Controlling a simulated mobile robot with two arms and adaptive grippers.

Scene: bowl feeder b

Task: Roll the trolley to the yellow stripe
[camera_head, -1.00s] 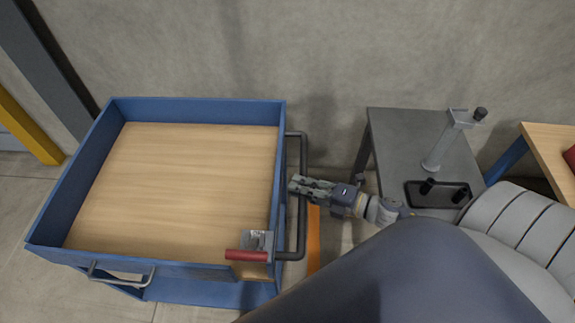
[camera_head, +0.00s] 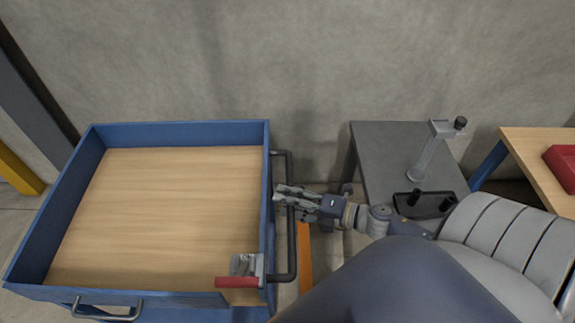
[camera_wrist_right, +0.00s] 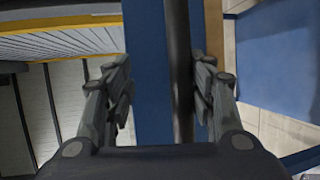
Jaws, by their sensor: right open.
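The trolley (camera_head: 160,210) has blue walls and a light wooden deck, and fills the left of the head view. Its dark handle bar (camera_head: 290,240) stands off its right side. My right gripper (camera_head: 279,194) is open at this bar, with its fingertips reaching across it toward the blue wall. In the right wrist view the bar (camera_wrist_right: 180,75) runs between the two spread fingers, nearer the right one, with a gap on the left. An orange-yellow strip (camera_head: 305,262) shows on the floor right of the handle; I cannot tell whether it is the stripe. My left gripper is not in view.
A red-handled lever (camera_head: 237,282) sits at the trolley's near right corner. A grey table (camera_head: 385,150) with a post and black tray stands right of my gripper. A wooden bench (camera_head: 540,150) holds a red bin (camera_head: 563,165). A concrete wall runs behind.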

